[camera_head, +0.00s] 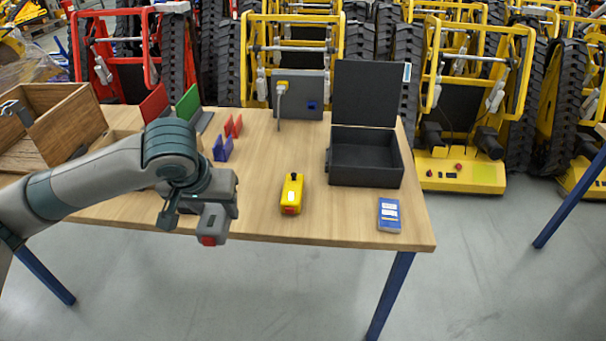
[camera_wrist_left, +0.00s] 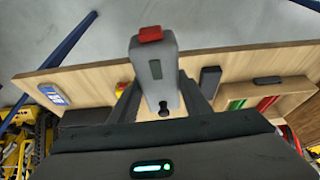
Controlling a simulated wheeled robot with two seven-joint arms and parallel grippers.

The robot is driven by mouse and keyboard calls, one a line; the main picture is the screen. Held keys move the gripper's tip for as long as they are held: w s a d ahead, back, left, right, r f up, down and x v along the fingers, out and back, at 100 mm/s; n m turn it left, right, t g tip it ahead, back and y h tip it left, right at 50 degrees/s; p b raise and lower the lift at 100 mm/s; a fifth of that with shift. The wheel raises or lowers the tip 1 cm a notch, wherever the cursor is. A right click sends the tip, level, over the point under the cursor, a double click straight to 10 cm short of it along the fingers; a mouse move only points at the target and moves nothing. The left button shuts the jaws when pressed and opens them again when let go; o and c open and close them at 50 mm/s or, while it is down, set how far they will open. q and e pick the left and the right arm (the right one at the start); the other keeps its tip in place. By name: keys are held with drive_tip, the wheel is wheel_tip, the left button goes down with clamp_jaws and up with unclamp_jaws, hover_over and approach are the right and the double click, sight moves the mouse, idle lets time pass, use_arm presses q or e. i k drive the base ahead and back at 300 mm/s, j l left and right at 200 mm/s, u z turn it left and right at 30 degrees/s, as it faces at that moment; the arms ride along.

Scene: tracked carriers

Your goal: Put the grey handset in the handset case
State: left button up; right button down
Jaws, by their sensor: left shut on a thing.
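The grey handset (camera_head: 213,222) with a red end is held in my left gripper (camera_head: 215,207), above the table's front edge. In the left wrist view the handset (camera_wrist_left: 154,72) stands between the two fingers of the left gripper (camera_wrist_left: 160,92), its red end pointing away from the palm. The handset case (camera_head: 364,182) is a black box at the table's right back, with its lid (camera_head: 371,93) raised upright. The case looks empty. It lies to the right of my left gripper and well apart from it. My right gripper is out of view.
A yellow handset (camera_head: 291,195) lies on the table (camera_head: 262,155) between my left gripper and the case. A blue-and-white pack (camera_head: 389,214) lies in front of the case. A wooden box (camera_head: 62,130) and red, green and blue pieces stand left. Yellow machines stand behind.

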sight(354, 158)
drive_tip(key=i+l, duration=0.25)
drive_tip(key=l, duration=0.15)
drive_tip(key=i+l, duration=0.25)
drive_tip(key=l, duration=0.15)
drive_tip(key=i+l, duration=0.2)
drive_tip(key=l, duration=0.15)
drive_tip(key=i+l, duration=0.25)
drive_tip(key=l, duration=0.15)
